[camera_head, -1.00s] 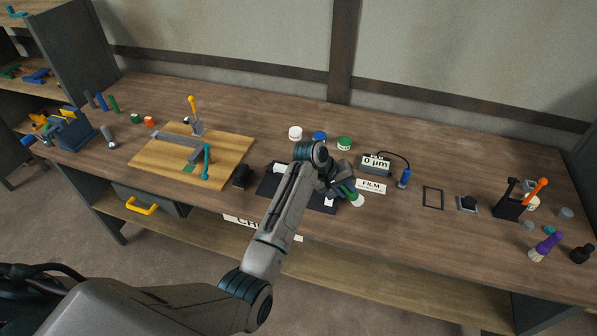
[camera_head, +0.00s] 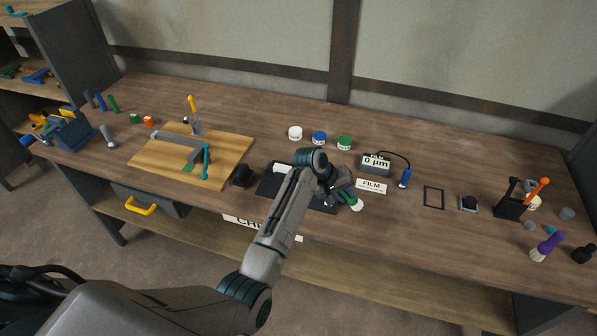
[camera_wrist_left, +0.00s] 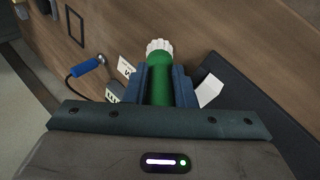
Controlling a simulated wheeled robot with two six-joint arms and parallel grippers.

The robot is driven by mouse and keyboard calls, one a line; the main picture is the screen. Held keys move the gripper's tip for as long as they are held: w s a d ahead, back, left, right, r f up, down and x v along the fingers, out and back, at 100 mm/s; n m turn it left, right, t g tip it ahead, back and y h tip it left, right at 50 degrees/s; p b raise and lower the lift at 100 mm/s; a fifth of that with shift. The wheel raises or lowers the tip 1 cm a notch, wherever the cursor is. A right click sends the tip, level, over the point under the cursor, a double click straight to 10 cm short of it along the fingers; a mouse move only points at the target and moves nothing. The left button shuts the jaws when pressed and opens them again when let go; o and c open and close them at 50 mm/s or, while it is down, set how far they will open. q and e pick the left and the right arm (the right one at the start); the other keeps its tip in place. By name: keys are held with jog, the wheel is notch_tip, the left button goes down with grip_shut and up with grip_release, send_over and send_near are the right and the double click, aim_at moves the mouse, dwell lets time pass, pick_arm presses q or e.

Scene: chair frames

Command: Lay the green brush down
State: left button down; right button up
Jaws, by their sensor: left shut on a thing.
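The green brush (camera_head: 350,198) has a green handle and pale bristles. My left gripper (camera_head: 339,190) is shut on it, near the right end of the black mat (camera_head: 266,187). In the left wrist view the brush (camera_wrist_left: 160,87) lies between the two blue-grey fingers of my left gripper (camera_wrist_left: 160,85), its white bristles pointing away from the wrist. The brush looks low, close to the tabletop; I cannot tell whether it touches. My right gripper does not show.
White pieces lie on the mat. A FILM card (camera_head: 371,186) and a gauge (camera_head: 375,164) with a blue probe (camera_head: 404,178) stand to the right. A purple brush (camera_head: 548,246) stands further right. Three lidded jars (camera_head: 319,138) stand behind. A wooden board (camera_head: 230,160) lies left.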

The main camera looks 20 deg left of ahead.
pick_arm(q)
jog(key=shift+f, duration=0.2)
jog(key=c, duration=1.1)
grip_release()
jog(key=shift+r, duration=0.1)
jog(key=b+v, duration=0.3)
jog(key=v, duration=0.7)
jog(key=shift+s+a+r, duration=0.2)
jog(key=shift+a+r, duration=0.05)
jog(key=shift+r, duration=0.05)
